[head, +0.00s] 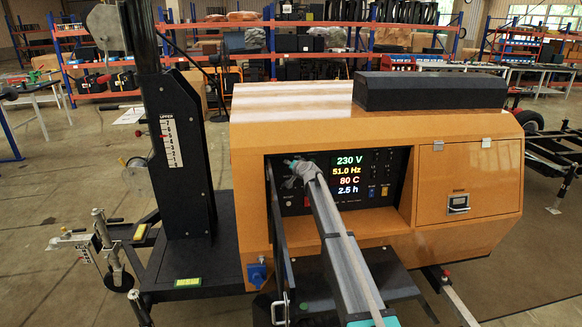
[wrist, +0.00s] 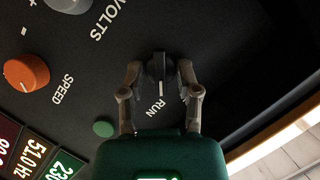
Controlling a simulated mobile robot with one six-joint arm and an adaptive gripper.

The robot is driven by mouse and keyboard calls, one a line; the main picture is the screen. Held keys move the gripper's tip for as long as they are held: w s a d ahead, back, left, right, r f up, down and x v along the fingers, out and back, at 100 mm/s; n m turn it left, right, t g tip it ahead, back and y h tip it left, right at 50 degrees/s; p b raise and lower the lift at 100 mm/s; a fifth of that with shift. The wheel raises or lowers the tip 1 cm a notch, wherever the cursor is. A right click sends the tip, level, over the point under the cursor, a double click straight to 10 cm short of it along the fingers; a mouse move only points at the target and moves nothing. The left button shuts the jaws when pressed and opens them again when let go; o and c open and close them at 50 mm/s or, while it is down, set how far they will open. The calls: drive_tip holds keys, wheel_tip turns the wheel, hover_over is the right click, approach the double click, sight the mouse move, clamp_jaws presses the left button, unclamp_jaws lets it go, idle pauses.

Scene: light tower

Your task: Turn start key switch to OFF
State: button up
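The start key switch (wrist: 160,72) is a black knob with a white pointer line, seen in the wrist view. The line points down the picture towards the printed word RUN (wrist: 155,108). My gripper (wrist: 160,68) has one finger on each side of the knob, with the fingers apart. A narrow dark gap seems to lie between each fingertip and the knob; contact is hard to tell. In the head view my gripper (head: 299,172) is at the left part of the black control panel (head: 372,205), and it hides the switch there.
An orange SPEED knob (wrist: 26,72), a green button (wrist: 103,129) and a lit display (wrist: 35,155) lie left of the switch in the wrist view. The panel is recessed in the orange generator housing (head: 465,170). A black mast (head: 185,150) stands left of it.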

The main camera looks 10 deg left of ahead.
drive_tip(key=c, duration=0.4)
drive_tip(key=shift+d, duration=0.1)
clamp_jaws()
drive_tip(key=shift+r+n, duration=0.1)
drive_tip(key=shift+n, duration=0.2)
drive_tip(key=shift+s+a+n+h+p, duration=0.15)
drive_tip(key=shift+n+h+p, duration=0.4)
drive_tip(key=shift+n+h, duration=0.7)
drive_tip(key=shift+w+a+n+h+p, duration=0.1)
drive_tip(key=shift+n+h+p, duration=0.6)
drive_tip(key=shift+n, duration=0.85)
drive_tip(key=o, duration=0.6)
unclamp_jaws()
